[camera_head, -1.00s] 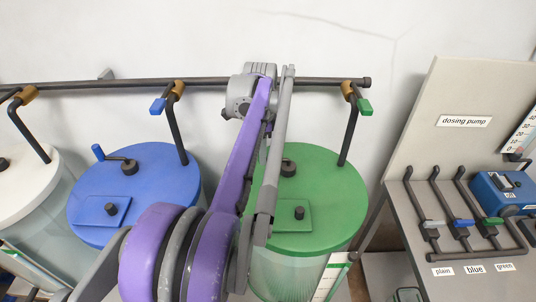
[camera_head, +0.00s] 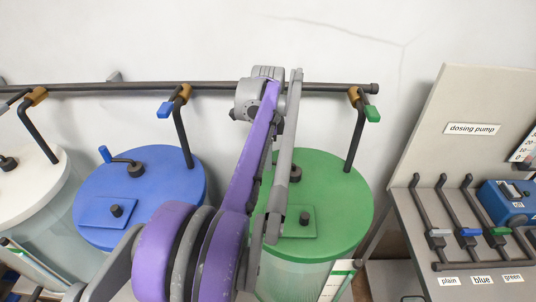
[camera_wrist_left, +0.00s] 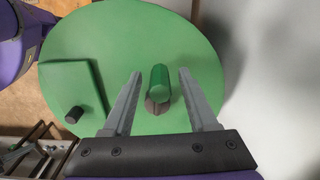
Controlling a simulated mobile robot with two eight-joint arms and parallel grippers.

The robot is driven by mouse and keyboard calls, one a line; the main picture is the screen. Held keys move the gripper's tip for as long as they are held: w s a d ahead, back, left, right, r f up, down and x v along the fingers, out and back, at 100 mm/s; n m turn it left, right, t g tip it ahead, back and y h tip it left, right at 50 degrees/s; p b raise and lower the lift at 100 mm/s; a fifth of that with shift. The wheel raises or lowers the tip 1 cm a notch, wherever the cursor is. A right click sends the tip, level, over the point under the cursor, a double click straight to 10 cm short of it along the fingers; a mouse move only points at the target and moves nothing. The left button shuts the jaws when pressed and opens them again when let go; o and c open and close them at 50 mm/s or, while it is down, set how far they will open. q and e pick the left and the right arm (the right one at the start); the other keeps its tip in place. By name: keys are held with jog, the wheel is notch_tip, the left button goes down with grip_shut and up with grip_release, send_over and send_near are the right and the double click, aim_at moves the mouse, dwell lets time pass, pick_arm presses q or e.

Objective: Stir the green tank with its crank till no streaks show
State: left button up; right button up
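The green tank (camera_head: 335,205) stands right of the blue one, with a round green lid and a square hatch (camera_wrist_left: 75,88) with a dark knob. Its crank shows in the left wrist view as an upright green handle (camera_wrist_left: 159,82) on a dark base. My left gripper (camera_wrist_left: 160,75) is open, its two fingers on either side of the handle with a gap at each side. In the head view my left arm crosses the lid's left part and hides most of the crank. Any streaks in the green tank cannot be made out. My right gripper is not in view.
A blue tank (camera_head: 140,185) with its own crank and a white tank (camera_head: 25,190) stand to the left. A dark pipe (camera_head: 220,87) with valves runs behind and above. A dosing pump bench (camera_head: 470,235) with levers is at the right.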

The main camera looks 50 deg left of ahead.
pick_arm(q)
notch_tip(320, 180, up, 11)
jog(key=shift+f+p, duration=0.1)
jog(key=shift+p, duration=0.25)
dwell(0.3)
notch_tip(320, 180, down, 11)
jog(key=shift+r+b, duration=0.1)
jog(key=shift+b, duration=0.3)
dwell(0.4)
grip_shut()
dwell(1.3)
